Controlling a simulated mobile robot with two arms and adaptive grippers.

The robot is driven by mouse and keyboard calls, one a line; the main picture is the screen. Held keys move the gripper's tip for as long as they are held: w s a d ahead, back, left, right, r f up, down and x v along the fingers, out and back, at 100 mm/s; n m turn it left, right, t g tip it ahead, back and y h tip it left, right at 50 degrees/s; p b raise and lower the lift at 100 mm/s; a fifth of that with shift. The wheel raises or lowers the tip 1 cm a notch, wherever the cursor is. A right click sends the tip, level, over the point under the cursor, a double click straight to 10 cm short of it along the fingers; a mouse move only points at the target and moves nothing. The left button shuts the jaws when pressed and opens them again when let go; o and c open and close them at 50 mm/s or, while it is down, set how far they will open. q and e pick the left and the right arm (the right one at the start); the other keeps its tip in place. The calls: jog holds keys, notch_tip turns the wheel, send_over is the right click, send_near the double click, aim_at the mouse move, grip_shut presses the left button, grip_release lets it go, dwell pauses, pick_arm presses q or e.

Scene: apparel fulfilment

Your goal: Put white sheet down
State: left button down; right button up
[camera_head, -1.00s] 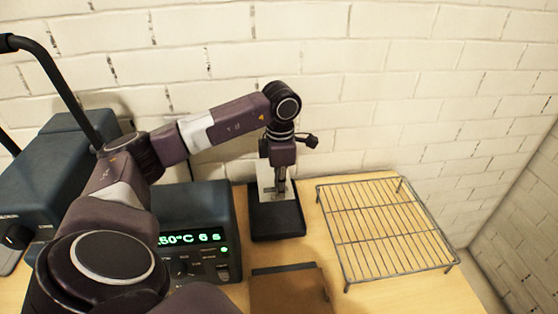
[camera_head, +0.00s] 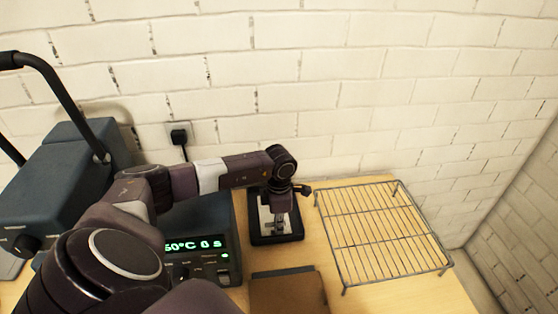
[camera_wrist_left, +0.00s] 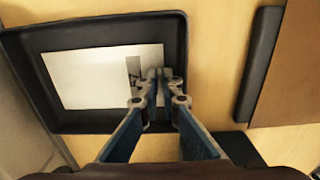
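The white sheet (camera_wrist_left: 90,80) is over the shallow black tray (camera_wrist_left: 100,125) in the left wrist view. It looks flat, inside the tray's rim; whether its whole underside touches the tray floor I cannot tell. In the head view the sheet (camera_head: 265,222) shows partly behind my gripper, and the tray (camera_head: 277,240) sits on the table. My left gripper (camera_wrist_left: 161,76) points down at the sheet's right edge with its fingertips close together, seemingly still on that edge. In the head view the left gripper (camera_head: 281,224) is low over the tray. My right gripper is out of view.
A wire rack (camera_head: 382,235) stands right of the tray. A brown board with a dark edge (camera_head: 288,292) lies in front of it. A control box with a green display (camera_head: 196,246) and a dark press (camera_head: 65,170) are left. A brick wall (camera_head: 330,90) is behind.

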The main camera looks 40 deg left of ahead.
pick_arm(q)
jog(key=shift+f, duration=0.1)
jog(key=c, duration=2.4)
grip_release()
jog(key=shift+r, duration=0.25)
jog(key=shift+r+b, duration=1.25)
jog(key=shift+r, duration=4.65)
jog(key=shift+d, duration=0.1)
